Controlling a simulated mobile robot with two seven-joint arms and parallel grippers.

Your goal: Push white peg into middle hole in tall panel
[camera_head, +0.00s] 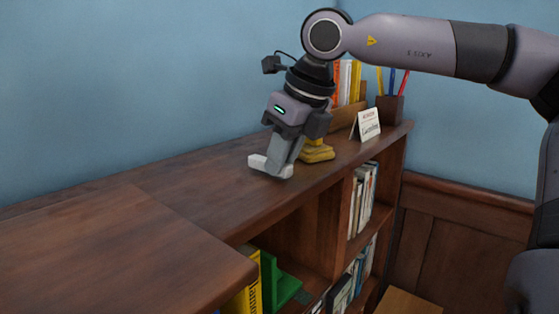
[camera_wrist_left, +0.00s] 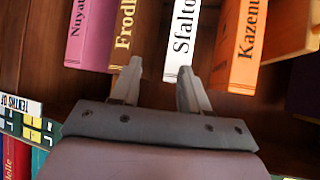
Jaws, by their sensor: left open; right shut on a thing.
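My right gripper (camera_head: 274,160) is low over the top of the bookcase (camera_head: 180,175) and points down. It is shut on a small white piece (camera_head: 257,162), which is close to the wood; I cannot tell whether it is the white peg. I see no tall panel with holes in either view. My left gripper (camera_wrist_left: 158,80) is open and empty in the left wrist view. Its fingertips are in front of a row of upright books, near a white book marked "Sfalto" (camera_wrist_left: 182,40).
A yellow object (camera_head: 317,153) stands just behind my right gripper. A white card (camera_head: 368,124), a pencil cup (camera_head: 390,108) and books are at the far end. The near bookcase top is clear.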

